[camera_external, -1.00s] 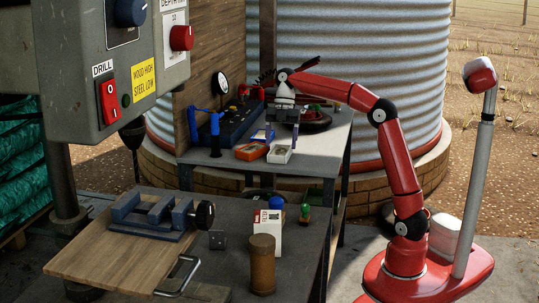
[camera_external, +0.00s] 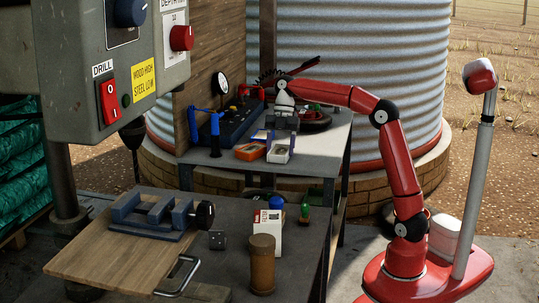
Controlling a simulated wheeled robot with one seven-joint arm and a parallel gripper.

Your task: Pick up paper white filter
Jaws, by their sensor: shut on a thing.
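The paper white filter (camera_external: 278,155) appears to be the small, pale, box-like thing at the far table's front edge, right of an orange box. My gripper (camera_external: 282,141) points down over it, with one finger on each side, and is shut on it. The filter looks slightly tilted. The gripper partly hides its upper part, and I cannot tell whether its lower edge still touches the table.
The orange box (camera_external: 251,152) lies close to the left of the filter. A blue-handled device (camera_external: 215,135) and a dark round thing (camera_external: 316,122) are also on the far table (camera_external: 310,160). The near table holds a blue vise (camera_external: 150,215), a white carton (camera_external: 268,232) and a brown cylinder (camera_external: 262,265).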

